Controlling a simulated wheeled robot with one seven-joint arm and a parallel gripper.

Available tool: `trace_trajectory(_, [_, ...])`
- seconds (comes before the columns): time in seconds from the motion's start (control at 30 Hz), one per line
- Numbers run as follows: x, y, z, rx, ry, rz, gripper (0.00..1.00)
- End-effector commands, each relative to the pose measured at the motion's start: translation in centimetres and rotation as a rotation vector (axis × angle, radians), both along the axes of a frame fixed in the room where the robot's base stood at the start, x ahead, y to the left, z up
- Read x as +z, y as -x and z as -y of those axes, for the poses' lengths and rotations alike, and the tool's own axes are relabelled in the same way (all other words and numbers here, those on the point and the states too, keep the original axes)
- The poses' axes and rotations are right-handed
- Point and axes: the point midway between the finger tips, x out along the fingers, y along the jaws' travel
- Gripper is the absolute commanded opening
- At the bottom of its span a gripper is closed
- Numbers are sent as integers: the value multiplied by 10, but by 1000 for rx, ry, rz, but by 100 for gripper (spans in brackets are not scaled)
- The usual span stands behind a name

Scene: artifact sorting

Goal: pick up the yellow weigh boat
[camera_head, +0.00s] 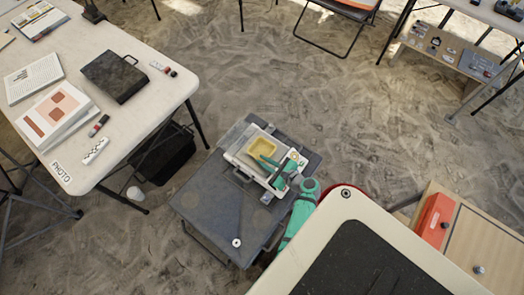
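The yellow weigh boat (262,147) is a small, shallow square dish. It sits on a white device (241,160), which looks like a scale, on top of a grey low table or case (205,203). My green gripper (272,163) is at the near right side of the weigh boat, reaching over the white device. From this angle I cannot tell whether the fingers touch the boat. The finger gap is too small and partly hidden, so I cannot tell whether it is open or shut.
A white folding table (145,62) labelled PHOTO stands at left with papers, a black case (115,77) and small items. A dark crate (165,153) is beneath it. A small round object (237,243) lies on the grey top. A wooden cabinet (485,240) stands at right.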

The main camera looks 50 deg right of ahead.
Motion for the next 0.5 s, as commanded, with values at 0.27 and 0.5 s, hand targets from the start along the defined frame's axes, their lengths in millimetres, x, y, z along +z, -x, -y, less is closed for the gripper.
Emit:
trace_trajectory(0.27, [-10, -31, -2, 2, -1, -1, 12])
trace_trajectory(0.5, [-18, -49, -2, 1, 1, -1, 12])
